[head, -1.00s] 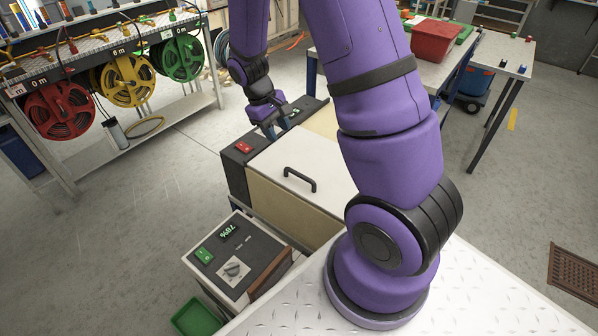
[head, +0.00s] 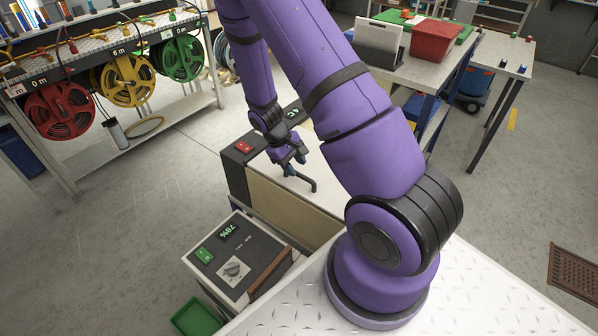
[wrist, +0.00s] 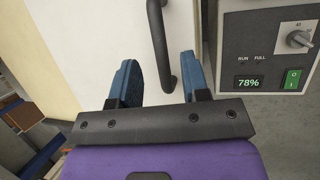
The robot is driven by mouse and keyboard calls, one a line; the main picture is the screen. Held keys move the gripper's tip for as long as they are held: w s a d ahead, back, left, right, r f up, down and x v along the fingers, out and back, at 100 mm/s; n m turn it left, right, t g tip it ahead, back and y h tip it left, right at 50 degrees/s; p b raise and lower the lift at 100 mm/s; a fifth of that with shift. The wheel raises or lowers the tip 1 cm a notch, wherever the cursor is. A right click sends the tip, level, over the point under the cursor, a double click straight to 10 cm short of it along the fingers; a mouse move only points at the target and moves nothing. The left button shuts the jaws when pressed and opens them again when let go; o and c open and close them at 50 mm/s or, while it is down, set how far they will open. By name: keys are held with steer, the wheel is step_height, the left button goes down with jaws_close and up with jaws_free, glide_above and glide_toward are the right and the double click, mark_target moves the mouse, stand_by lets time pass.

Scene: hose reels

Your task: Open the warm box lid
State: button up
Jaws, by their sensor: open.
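The warm box (head: 281,203) has tan sides, a dark control strip at its back left and a flat white lid (head: 268,172), which is shut. A black bar handle (head: 308,184) stands on the lid; it also shows in the wrist view (wrist: 161,50). My gripper (head: 292,170) is over the lid at the handle's far end and hides part of it. In the wrist view my gripper (wrist: 158,78) is open, with blue fingertips apart and the handle's lower end between them. I cannot tell whether the fingers touch the handle.
A control unit (head: 238,262) reading 78% stands in front of the box, with a green bin (head: 196,316) below it. Hose reels (head: 125,80) hang from a bench at the left. A worktable (head: 428,72) with a red bin (head: 436,42) stands behind right.

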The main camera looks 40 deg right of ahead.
mark_target(301, 175)
steer(key=shift+x, duration=1.6)
jaws_close()
